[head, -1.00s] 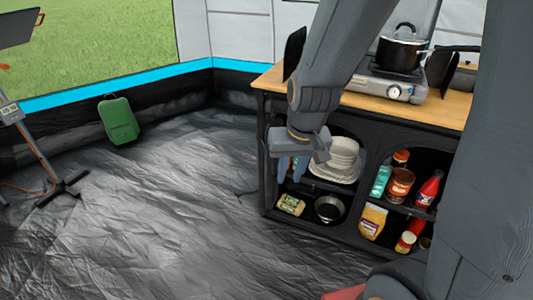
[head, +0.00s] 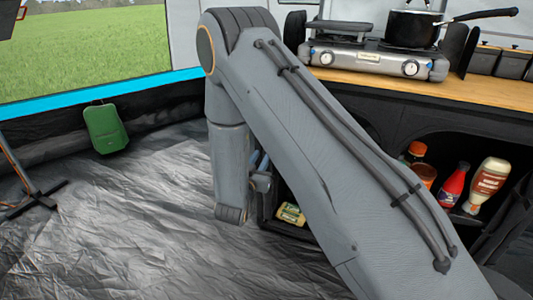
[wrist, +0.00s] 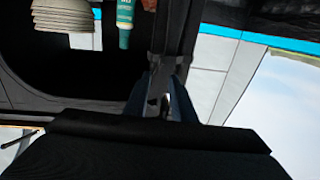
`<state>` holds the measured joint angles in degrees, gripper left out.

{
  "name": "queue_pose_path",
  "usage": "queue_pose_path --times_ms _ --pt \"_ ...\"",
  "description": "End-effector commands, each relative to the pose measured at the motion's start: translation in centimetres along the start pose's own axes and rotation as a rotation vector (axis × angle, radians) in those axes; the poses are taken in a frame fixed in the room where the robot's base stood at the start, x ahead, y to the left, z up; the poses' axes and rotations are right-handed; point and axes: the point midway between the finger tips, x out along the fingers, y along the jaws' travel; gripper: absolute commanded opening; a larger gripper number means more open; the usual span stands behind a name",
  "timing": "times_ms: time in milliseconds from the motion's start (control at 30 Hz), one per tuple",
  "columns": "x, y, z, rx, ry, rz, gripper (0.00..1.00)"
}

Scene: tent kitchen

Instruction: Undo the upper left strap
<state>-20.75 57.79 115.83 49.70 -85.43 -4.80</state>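In the head view, my gripper (head: 258,162) is beside the left end of the black cupboard. Only parts of its bluish fingers show behind my arm. In the wrist view, two blue-grey fingers of my gripper (wrist: 163,98) stand on either side of a dark upright strip (wrist: 172,35). A small grey piece shows between them. I cannot tell whether the strip is the strap or the cupboard's frame, or whether the fingers touch it. The fingertips are not clear. A dark, cloth-like form (wrist: 155,150) covers the bottom of the wrist view. The upper left strap cannot be made out for certain.
The cupboard's wooden top (head: 475,90) bears a stove (head: 370,57) with a black pot (head: 415,25). Bottles, including a red one (head: 453,184), stand on the right shelves. In the wrist view, stacked plates (wrist: 62,15) show inside.

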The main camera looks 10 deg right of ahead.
Motion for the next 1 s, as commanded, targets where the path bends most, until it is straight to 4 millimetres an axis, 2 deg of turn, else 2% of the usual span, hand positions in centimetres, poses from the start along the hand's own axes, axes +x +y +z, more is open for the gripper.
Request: queue_pose_path --times_ms 500,700,933,1000 --pt "6.6 0.1 -0.1 0.001 0.010 0.004 0.23" --pt "7.7 0.1 -0.1 -0.001 0.008 0.003 0.23" --pt "7.7 0.1 -0.1 -0.001 0.008 0.002 0.23" --pt "7.7 0.1 -0.1 -0.001 0.008 0.002 0.12"
